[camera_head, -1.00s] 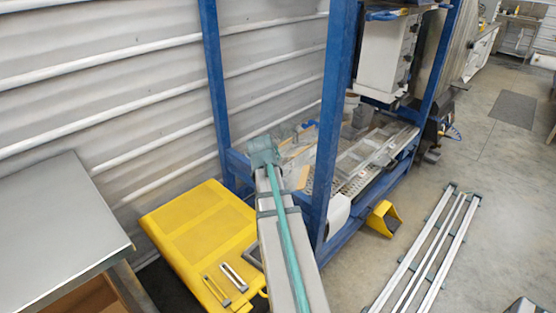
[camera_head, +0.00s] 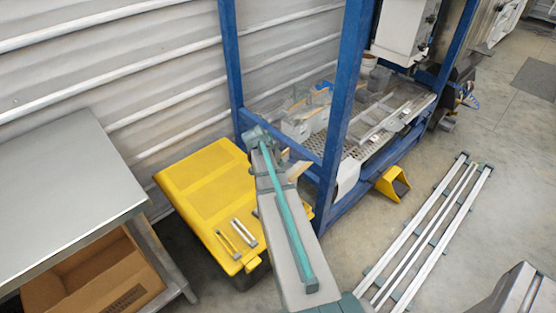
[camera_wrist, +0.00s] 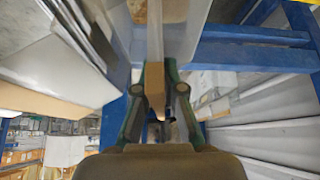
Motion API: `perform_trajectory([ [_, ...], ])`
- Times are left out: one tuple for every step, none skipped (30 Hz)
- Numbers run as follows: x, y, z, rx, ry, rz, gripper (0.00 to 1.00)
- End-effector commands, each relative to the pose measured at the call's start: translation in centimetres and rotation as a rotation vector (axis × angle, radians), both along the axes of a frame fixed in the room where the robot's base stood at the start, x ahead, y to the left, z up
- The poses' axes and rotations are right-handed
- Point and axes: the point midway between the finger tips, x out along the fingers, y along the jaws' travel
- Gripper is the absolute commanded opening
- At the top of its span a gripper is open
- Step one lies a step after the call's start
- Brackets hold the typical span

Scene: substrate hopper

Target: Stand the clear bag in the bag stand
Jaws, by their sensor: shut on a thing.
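My gripper (camera_wrist: 154,88) shows in the wrist view with its two green-jointed fingers closed on a tan strip. Clear, see-through sheeting that looks like the clear bag (camera_wrist: 184,32) spreads around and beyond the fingers. The tan strip seems to be part of the bag or of what is in it; I cannot tell which. In the head view my arm reaches toward the blue frame and hides the gripper. A tan piece (camera_head: 299,170) shows just right of the arm's far end. I cannot make out the bag stand with certainty.
The blue frame (camera_head: 347,105) stands close beside my arm, with a perforated shelf (camera_head: 352,152). A yellow lidded bin (camera_head: 205,180) is left of the arm. A grey-topped bench (camera_head: 60,190) stands farther left. Rails (camera_head: 428,235) lie on the floor at right.

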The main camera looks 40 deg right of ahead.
Motion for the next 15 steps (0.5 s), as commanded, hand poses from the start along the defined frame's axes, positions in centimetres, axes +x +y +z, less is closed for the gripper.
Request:
perform_trajectory([
  [0.0, 0.0, -0.3, -0.001, 0.0, 0.0, 0.0],
  [0.0, 0.0, -0.5, -0.001, 0.0, 0.001, 0.0],
  [0.0, 0.0, -0.7, -0.001, 0.0, 0.001, 0.0],
  [0.0, 0.0, -0.9, -0.001, 0.0, 0.001, 0.0],
  [0.0, 0.0, -1.1, -0.001, 0.0, 0.001, 0.0],
  [0.0, 0.0, -1.4, -0.001, 0.0, 0.001, 0.0],
  [0.0, 0.0, -1.6, -0.001, 0.0, 0.001, 0.0],
  [0.0, 0.0, -1.8, -0.001, -0.001, 0.001, 0.0],
  [0.0, 0.0, -2.1, -0.001, -0.001, 0.001, 0.0],
  [0.0, 0.0, -2.3, -0.001, -0.001, 0.001, 0.0],
  [0.0, 0.0, -2.5, -0.001, -0.001, 0.001, 0.0],
  [0.0, 0.0, -2.8, -0.001, -0.001, 0.001, 0.0],
  [0.0, 0.0, -3.1, -0.001, -0.001, 0.001, 0.0],
  [0.0, 0.0, -3.3, -0.001, -0.001, 0.001, 0.0],
  [0.0, 0.0, -3.6, -0.001, -0.001, 0.001, 0.0],
])
